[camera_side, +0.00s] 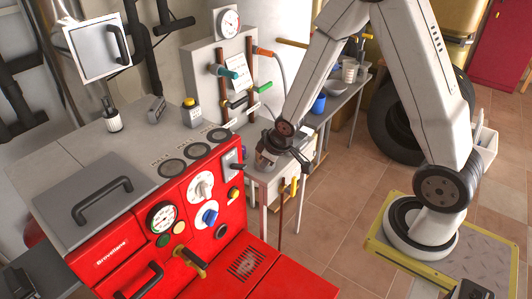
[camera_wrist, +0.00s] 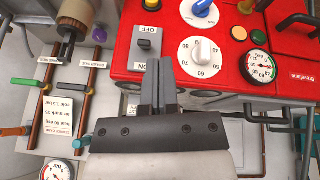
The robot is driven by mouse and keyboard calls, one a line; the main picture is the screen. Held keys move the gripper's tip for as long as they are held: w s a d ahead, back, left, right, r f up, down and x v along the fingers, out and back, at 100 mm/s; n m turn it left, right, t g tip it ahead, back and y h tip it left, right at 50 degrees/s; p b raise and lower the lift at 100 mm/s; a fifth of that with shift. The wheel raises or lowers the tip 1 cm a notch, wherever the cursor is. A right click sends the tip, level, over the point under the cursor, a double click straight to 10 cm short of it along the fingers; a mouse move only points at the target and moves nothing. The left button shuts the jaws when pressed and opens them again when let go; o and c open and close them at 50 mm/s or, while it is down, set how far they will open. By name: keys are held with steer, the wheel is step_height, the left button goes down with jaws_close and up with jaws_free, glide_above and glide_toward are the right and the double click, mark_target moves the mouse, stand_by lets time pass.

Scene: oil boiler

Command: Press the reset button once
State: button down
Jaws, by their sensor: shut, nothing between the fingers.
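The red boiler (camera_side: 215,260) carries several knobs and buttons on its front. I cannot read a reset label on any of them. A small yellow button (camera_side: 234,192) sits below the ON/OFF switch (camera_side: 231,160). Another yellow button (camera_side: 179,227) and a green one (camera_side: 163,240) sit by the round gauge (camera_side: 161,217). This pair also shows in the wrist view, yellow (camera_wrist: 239,33) beside green (camera_wrist: 259,37). My gripper (camera_side: 265,160) is shut and empty, right of the boiler's upper right corner. In the wrist view its fingertips (camera_wrist: 161,62) overlap the area beside the switch (camera_wrist: 145,45); contact cannot be told.
A white knob (camera_wrist: 200,55) and a blue knob (camera_wrist: 203,8) stick out of the red panel. Pipes with a green lever (camera_wrist: 27,83) stand beside the boiler. A small box with a yellow top (camera_side: 190,110) stands on the grey surface behind. A tire (camera_side: 395,125) stands farther right.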

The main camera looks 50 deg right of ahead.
steer(key=w+d+f+n+t, duration=0.1)
steer(key=w+d+f, duration=0.15)
steer(key=f, duration=0.35)
steer(key=n+t+y, duration=0.3)
steer(key=n, duration=0.1)
glide_toward(235, 194)
steer(key=s+f, duration=0.5)
steer(key=f, duration=0.1)
steer(key=shift+s+a+f, duration=0.3)
steer(key=shift+a+f, duration=0.25)
steer(key=shift+f, duration=0.05)
steer(key=shift+w, duration=0.1)
steer(key=w, duration=0.8)
steer(key=shift+w, duration=0.3)
steer(key=shift+w, duration=0.15)
stand_by(1.5)
steer(key=shift+w, duration=0.3)
